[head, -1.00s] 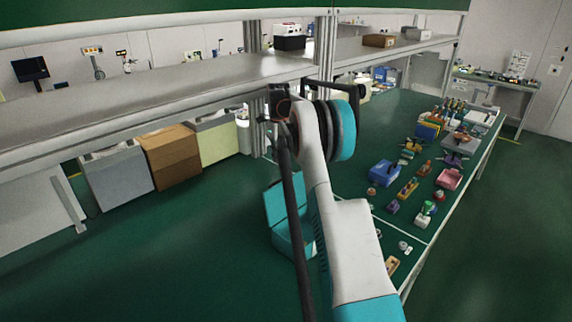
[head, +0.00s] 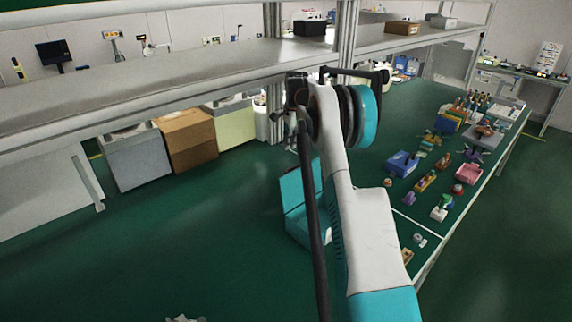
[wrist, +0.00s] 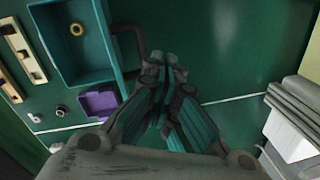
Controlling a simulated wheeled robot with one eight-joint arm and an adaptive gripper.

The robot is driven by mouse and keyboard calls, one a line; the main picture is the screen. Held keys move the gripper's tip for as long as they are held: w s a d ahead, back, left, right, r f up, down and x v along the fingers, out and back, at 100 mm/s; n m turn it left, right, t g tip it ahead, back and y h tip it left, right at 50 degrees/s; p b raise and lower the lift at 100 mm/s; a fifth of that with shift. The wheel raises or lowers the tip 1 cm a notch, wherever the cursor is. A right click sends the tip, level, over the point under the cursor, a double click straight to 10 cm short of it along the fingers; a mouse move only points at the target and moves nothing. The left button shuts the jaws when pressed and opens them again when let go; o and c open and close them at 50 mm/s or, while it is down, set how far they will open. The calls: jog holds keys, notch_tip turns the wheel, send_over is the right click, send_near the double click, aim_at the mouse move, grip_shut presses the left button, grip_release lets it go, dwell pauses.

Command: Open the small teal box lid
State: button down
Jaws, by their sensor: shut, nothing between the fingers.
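The small teal box (head: 297,229) stands on the green table, partly behind my arm in the head view. In the wrist view the open teal box (wrist: 58,52) is at upper left, with a small gold ring (wrist: 76,29) inside. My gripper (wrist: 166,62) is shut and empty, to the right of the box and apart from its walls in the picture. I cannot make out the fingertips in the head view.
A purple tray (wrist: 98,103) lies below the box in the wrist view. Several bins, including a blue one (head: 402,163) and a pink one (head: 468,174), stand at right. A long grey shelf (head: 150,95) spans the scene. Green surface is clear left of the box.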

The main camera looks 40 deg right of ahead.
notch_tip(320, 180, down, 10)
jog(key=w+a+n+t+b, duration=0.1)
jog(key=n+b, duration=0.3)
jog(key=n, duration=1.8)
jog(key=shift+r+t, duration=0.2)
jog(key=shift+t, duration=0.3)
